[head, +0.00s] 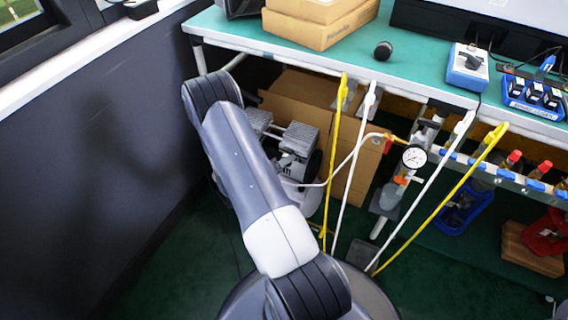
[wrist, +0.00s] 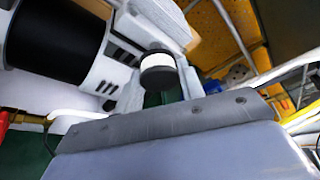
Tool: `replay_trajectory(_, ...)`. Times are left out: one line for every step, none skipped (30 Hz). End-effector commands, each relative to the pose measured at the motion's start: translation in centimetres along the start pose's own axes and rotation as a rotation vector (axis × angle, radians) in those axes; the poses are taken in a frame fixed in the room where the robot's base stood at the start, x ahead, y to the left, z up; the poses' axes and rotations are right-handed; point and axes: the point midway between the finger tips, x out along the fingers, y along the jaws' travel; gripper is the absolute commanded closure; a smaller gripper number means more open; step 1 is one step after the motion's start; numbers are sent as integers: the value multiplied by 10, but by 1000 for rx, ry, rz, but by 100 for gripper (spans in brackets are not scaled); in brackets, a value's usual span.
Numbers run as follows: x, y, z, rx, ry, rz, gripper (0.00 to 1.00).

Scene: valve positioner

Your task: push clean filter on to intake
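A compressor (head: 297,140) with grey finned heads stands on the floor under the bench in the head view. In the wrist view its pale housing (wrist: 95,85) and a large black cylinder (wrist: 55,35) fill the upper left. A short round filter (wrist: 158,62), white with dark ends, shows beside the pale housing; I cannot tell whether it is seated on the intake or which filter it is. My arm reaches down beside the compressor in the head view, and my gripper is hidden there. A grey bolted edge of mine (wrist: 170,122) crosses the wrist view; no fingertips can be made out.
A cardboard box (head: 355,165) stands behind the compressor. Yellow and white hoses (head: 330,175) hang from the bench (head: 225,30) near my arm. A pressure gauge (head: 414,157) is to the right. A dark wall (head: 90,150) closes off the left.

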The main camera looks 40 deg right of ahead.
Motion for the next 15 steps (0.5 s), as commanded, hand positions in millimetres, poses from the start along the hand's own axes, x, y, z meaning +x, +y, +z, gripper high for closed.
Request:
replay_trajectory(0,0,0,0,0,0,59)
replay_trajectory(0,0,0,0,0,0,56)
replay_trajectory(0,0,0,0,0,0,53)
replay_trajectory(0,0,0,0,0,0,51)
replay_trajectory(0,0,0,0,0,0,48)
replay_trajectory(0,0,0,0,0,0,45)
replay_trajectory(0,0,0,0,0,0,42)
replay_trajectory(0,0,0,0,-1,0,40)
replay_trajectory(0,0,0,-1,-1,0,39)
replay_trajectory(0,0,0,-1,-1,0,39)
replay_trajectory(0,0,0,-1,-1,0,39)
replay_trajectory(0,0,0,-1,-1,0,39)
replay_trajectory(0,0,0,-1,-1,0,39)
replay_trajectory(0,0,0,-1,-1,0,39)
replay_trajectory(-1,0,0,-1,-1,1,39)
